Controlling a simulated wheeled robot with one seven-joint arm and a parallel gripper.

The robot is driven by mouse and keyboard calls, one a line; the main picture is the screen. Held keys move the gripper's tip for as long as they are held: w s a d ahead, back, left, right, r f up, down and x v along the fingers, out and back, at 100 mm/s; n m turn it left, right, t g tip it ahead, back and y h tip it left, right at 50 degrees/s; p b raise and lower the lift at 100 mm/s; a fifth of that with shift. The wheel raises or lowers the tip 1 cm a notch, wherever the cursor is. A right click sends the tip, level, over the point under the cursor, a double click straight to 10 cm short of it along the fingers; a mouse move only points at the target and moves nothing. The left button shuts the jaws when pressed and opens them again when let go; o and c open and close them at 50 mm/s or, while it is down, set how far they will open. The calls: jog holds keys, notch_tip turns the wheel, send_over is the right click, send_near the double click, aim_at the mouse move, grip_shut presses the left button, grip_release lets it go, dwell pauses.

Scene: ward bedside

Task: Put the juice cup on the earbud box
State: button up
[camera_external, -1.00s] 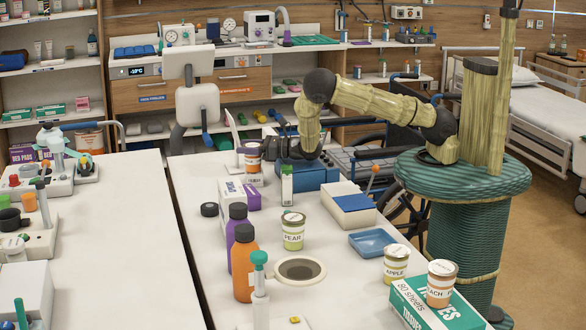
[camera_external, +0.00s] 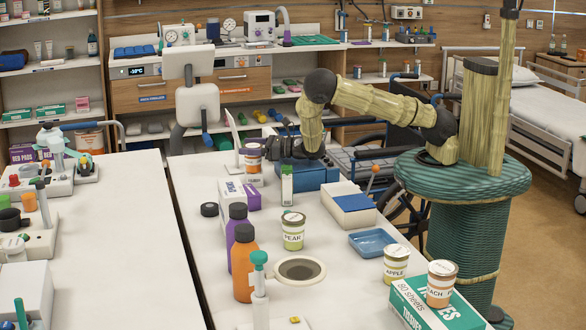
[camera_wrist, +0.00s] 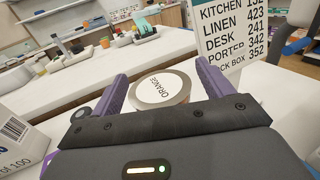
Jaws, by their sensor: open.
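A juice cup with a pale lid lettered ORANGE (camera_wrist: 162,88) shows between the purple fingers of my open gripper (camera_wrist: 162,70) in the wrist view. The fingers lie on either side of it; I cannot tell whether they touch it. In the external view this cup (camera_external: 252,168) stands upright at the far end of the white table, beside my gripper (camera_external: 258,148). No box is legibly marked as earbuds. A white and purple box (camera_external: 230,192) stands nearer on the table, and a small white and green carton (camera_external: 287,186) stands right of it.
A pear cup (camera_external: 293,232), purple bottle (camera_external: 237,220) and orange bottle (camera_external: 244,265) stand nearer. An apple cup (camera_external: 396,264), blue tray (camera_external: 372,242) and tissue box (camera_external: 412,312) bearing another cup are at right. A number sign (camera_wrist: 232,45) stands close behind the orange cup.

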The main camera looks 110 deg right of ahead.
jog(key=b+v, duration=0.2)
jog(key=v, duration=0.9)
